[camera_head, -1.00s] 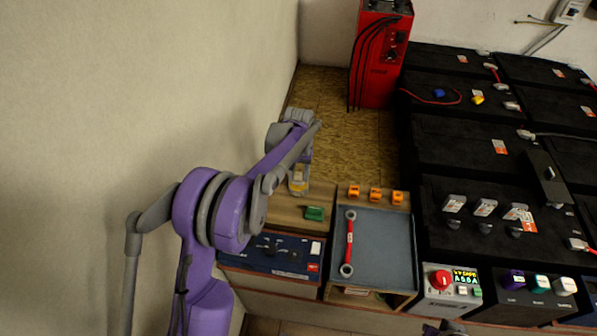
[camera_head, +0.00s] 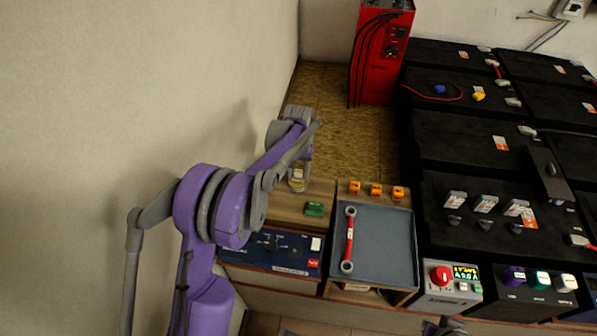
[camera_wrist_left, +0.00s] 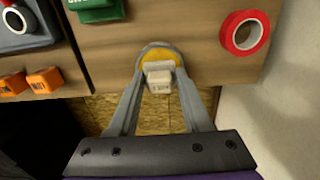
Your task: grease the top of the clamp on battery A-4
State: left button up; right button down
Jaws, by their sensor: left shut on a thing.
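My left gripper (camera_head: 298,181) is above the wooden bench at the left. In the left wrist view the gripper (camera_wrist_left: 158,62) is shut on a small pale block with faint lettering (camera_wrist_left: 159,78). A round yellow thing with a grey rim (camera_wrist_left: 157,55) shows just behind the block; whether they touch I cannot tell. Black batteries (camera_head: 470,142) fill the right side, with grey clamps (camera_head: 527,131) on some. Their labels are too small to read, so I cannot tell which is A-4. A grey piece at the bottom edge may be my right gripper (camera_head: 445,327); its jaws do not show.
A grey tray (camera_head: 385,250) holds a red wrench (camera_head: 349,240). Orange blocks (camera_head: 376,190) line its back, and a green block (camera_head: 314,209) sits left of it. A red tape roll (camera_wrist_left: 245,33) is near the bench edge. A red charger (camera_head: 380,60) stands at the back.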

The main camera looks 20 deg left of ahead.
aim_at(298, 171)
pick_arm(q)
jog(key=shift+f+b, duration=0.35)
jog(key=shift+f, duration=0.15)
dwell(1.2)
jog(key=shift+r+p, duration=2.05)
jog(key=shift+r, duration=1.45)
